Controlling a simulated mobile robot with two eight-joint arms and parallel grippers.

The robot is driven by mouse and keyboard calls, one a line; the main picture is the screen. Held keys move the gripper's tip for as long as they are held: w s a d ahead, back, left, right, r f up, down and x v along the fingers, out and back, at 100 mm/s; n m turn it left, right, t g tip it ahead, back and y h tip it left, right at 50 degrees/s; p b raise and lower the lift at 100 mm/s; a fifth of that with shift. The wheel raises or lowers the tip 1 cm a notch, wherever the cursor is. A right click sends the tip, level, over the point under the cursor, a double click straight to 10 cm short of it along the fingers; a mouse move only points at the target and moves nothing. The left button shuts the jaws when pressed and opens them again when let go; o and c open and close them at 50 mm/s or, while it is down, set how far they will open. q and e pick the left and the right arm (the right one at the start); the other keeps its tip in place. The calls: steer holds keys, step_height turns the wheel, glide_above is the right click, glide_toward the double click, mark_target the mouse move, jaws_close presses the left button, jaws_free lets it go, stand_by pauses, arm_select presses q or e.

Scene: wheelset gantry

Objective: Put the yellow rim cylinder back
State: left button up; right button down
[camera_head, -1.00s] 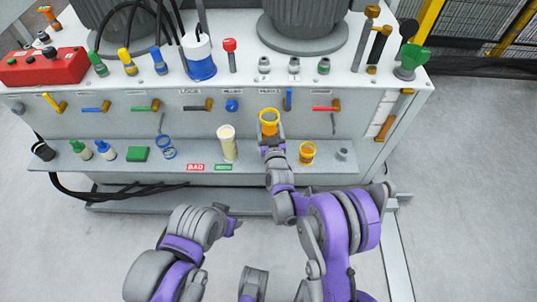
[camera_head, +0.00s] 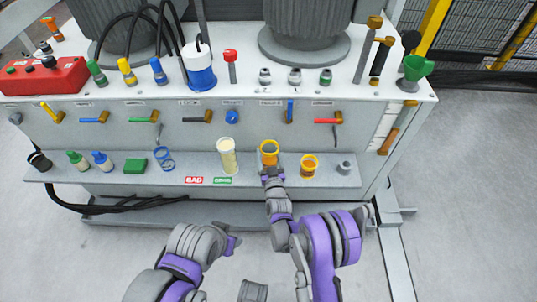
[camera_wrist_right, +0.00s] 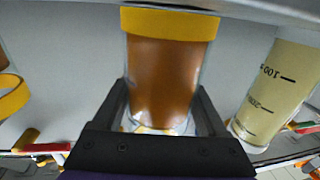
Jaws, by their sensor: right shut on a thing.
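A cylinder with a yellow rim and amber-brown contents (camera_head: 269,148) is upright at the ledge, between the tall pale cylinder and a second yellow-rimmed vessel (camera_head: 309,164). My right gripper (camera_head: 271,170) is shut around its body, which hides its lower part in the head view. In the right wrist view the held cylinder (camera_wrist_right: 165,75) fills the middle between my two dark fingers (camera_wrist_right: 164,112). I cannot tell whether its base touches the ledge. My left gripper (camera_head: 232,243) is low in front of the bench; its jaws are too unclear to read.
The ledge (camera_head: 255,183) carries the pale graduated cylinder (camera_head: 228,158) close on the left, red and green labels (camera_head: 208,180), a blue-rimmed ring (camera_head: 165,159), a green block (camera_head: 135,166) and small bottles. A grey fitting (camera_head: 344,168) stands to the right. Coloured handles line the panel above.

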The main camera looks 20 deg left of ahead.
steer(key=shift+f, duration=0.15)
steer(key=shift+c, duration=1.4)
jaws_free()
steer(key=shift+o, duration=1.4)
